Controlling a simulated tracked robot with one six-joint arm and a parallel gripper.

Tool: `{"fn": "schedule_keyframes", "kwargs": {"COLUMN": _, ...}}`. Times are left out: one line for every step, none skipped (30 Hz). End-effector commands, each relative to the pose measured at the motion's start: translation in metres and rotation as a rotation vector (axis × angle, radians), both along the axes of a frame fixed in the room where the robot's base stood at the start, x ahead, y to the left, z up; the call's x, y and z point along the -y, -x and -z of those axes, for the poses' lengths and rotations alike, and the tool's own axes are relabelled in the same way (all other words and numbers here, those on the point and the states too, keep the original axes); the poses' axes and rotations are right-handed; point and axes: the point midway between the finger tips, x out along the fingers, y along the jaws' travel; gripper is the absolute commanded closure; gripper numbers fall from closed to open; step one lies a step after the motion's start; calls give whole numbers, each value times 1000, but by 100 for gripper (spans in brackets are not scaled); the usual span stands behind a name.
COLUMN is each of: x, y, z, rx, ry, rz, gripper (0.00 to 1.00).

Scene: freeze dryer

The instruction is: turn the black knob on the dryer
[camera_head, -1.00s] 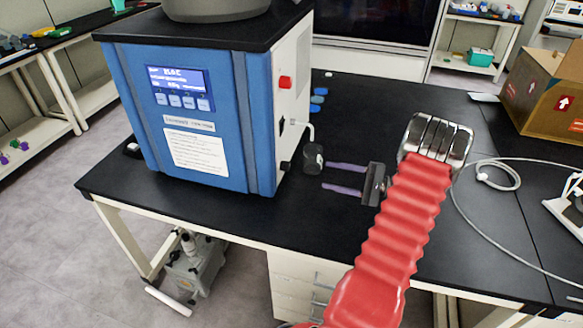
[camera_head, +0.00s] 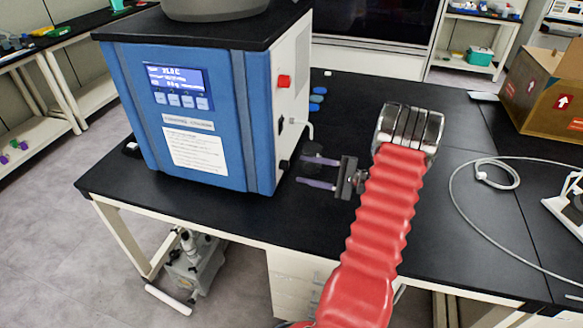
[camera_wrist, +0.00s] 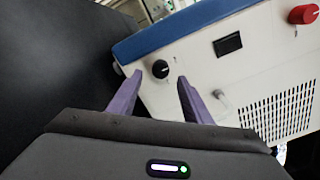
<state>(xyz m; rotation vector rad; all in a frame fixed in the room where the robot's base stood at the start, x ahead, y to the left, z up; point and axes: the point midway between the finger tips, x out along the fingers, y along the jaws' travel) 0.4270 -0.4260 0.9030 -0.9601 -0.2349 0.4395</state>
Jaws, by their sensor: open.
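The blue and white dryer (camera_head: 215,120) stands on the black bench in the head view. Its black knob (camera_head: 284,165) is low on the white side panel, near the front corner. In the wrist view the black knob (camera_wrist: 160,69) is round with a white mark and appears between my fingertips, just beyond them. My gripper (camera_head: 300,170) is open, with two purple fingers on either side of the knob's line, right of the panel. My gripper also shows in the wrist view (camera_wrist: 159,77), empty. I cannot tell the exact gap to the knob.
A red knob (camera_head: 284,81) and a black switch (camera_wrist: 228,44) are on the same panel. A cardboard box (camera_head: 545,95) and a white cable (camera_head: 480,175) lie to the right.

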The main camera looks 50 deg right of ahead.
Motion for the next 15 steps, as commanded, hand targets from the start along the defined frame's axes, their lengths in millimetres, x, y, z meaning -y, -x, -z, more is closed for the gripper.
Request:
{"fn": "schedule_keyframes", "kwargs": {"x": -5, "y": -7, "z": 0, "rx": 0, "ry": 0, "rz": -3, "gripper": 55}}
{"fn": "schedule_keyframes", "kwargs": {"x": -6, "y": -12, "z": 0, "rx": 0, "ry": 0, "rz": -3, "gripper": 55}}
{"fn": "schedule_keyframes", "kwargs": {"x": -9, "y": -17, "z": 0, "rx": -1, "ry": 1, "rz": -2, "gripper": 55}}
{"fn": "schedule_keyframes", "kwargs": {"x": -11, "y": -21, "z": 0, "rx": -1, "ry": 1, "rz": -2, "gripper": 55}}
{"fn": "schedule_keyframes", "kwargs": {"x": -13, "y": -25, "z": 0, "rx": -1, "ry": 1, "rz": -2, "gripper": 55}}
{"fn": "schedule_keyframes", "kwargs": {"x": -16, "y": -30, "z": 0, "rx": -1, "ry": 1, "rz": -2, "gripper": 55}}
{"fn": "schedule_keyframes", "kwargs": {"x": -17, "y": -33, "z": 0, "rx": 1, "ry": 2, "rz": -2, "gripper": 55}}
{"fn": "schedule_keyframes", "kwargs": {"x": -19, "y": -36, "z": 0, "rx": 1, "ry": 2, "rz": -1, "gripper": 55}}
{"fn": "schedule_keyframes", "kwargs": {"x": -21, "y": -40, "z": 0, "rx": 1, "ry": 2, "rz": -1, "gripper": 55}}
{"fn": "schedule_keyframes", "kwargs": {"x": -22, "y": -42, "z": 0, "rx": 0, "ry": 2, "rz": -1, "gripper": 55}}
{"fn": "schedule_keyframes", "kwargs": {"x": -23, "y": -44, "z": 0, "rx": 0, "ry": 2, "rz": -1, "gripper": 55}}
{"fn": "schedule_keyframes", "kwargs": {"x": -24, "y": -46, "z": 0, "rx": -1, "ry": 2, "rz": 0, "gripper": 55}}
{"fn": "schedule_keyframes", "kwargs": {"x": -24, "y": -47, "z": 0, "rx": 0, "ry": 1, "rz": 1, "gripper": 55}}
{"fn": "schedule_keyframes", "kwargs": {"x": -25, "y": -48, "z": 0, "rx": 0, "ry": 1, "rz": 1, "gripper": 55}}
{"fn": "schedule_keyframes", "kwargs": {"x": -25, "y": -49, "z": 0, "rx": -1, "ry": 1, "rz": 2, "gripper": 55}}
